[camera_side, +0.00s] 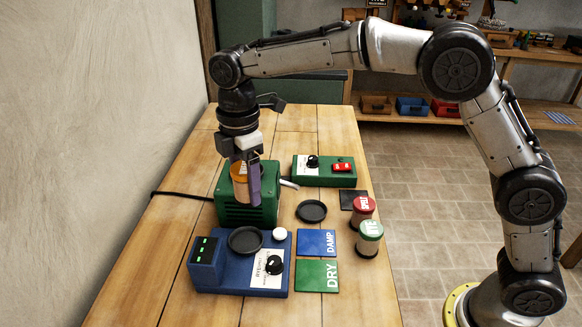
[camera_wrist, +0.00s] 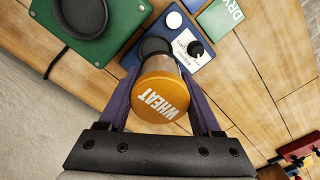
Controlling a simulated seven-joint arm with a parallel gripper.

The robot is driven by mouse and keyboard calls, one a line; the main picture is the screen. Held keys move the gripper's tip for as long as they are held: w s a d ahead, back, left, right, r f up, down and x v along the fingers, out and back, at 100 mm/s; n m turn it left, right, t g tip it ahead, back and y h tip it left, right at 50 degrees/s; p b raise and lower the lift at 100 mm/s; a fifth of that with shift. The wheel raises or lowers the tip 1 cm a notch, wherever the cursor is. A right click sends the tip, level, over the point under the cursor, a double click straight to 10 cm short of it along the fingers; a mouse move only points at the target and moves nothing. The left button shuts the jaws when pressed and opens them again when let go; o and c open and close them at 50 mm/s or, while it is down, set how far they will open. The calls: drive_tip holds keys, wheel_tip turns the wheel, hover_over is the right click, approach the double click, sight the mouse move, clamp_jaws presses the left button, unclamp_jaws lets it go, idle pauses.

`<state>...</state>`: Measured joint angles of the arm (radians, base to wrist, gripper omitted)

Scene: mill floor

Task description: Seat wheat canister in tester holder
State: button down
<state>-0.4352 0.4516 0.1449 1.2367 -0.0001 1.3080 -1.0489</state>
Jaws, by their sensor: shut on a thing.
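The wheat canister (camera_wrist: 160,97) has an orange lid lettered WHEAT and a clear-looking body. My gripper (camera_wrist: 162,88) is shut on it, with a purple finger on each side. In the side view the orange canister (camera_side: 238,172) hangs upright in my gripper (camera_side: 247,180), in front of the green box and above table height. The blue tester (camera_side: 210,278) stands nearer the camera, with a green-lit display, a knob and a white button. Its round black holder (camera_side: 245,240) looks empty. In the wrist view the holder (camera_wrist: 153,46) is partly hidden behind the canister.
A green box (camera_side: 262,215) stands behind the tester; a green switch unit (camera_side: 312,180) is further back. A black dish (camera_side: 311,211), blue DAMP card (camera_side: 316,243) and green DRY card (camera_side: 316,275) lie to the right. Red-lidded (camera_side: 362,208) and green-lidded (camera_side: 370,240) canisters stand near the right edge.

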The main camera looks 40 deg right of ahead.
drive_tip(key=shift+w+a+f, duration=0.15)
drive_tip(key=shift+a+f, duration=0.05)
drive_tip(key=shift+f, duration=1.75)
drive_tip(key=shift+w+a+f, duration=0.2)
drive_tip(key=shift+f, duration=1.75)
drive_tip(key=shift+w+a+f, duration=0.15)
drive_tip(key=shift+a+f, duration=0.05)
drive_tip(key=shift+f, duration=1.75)
drive_tip(key=shift+f, duration=0.55)
drive_tip(key=shift+c, duration=1.8)
unclamp_jaws()
drive_tip(key=shift+r, duration=5.5)
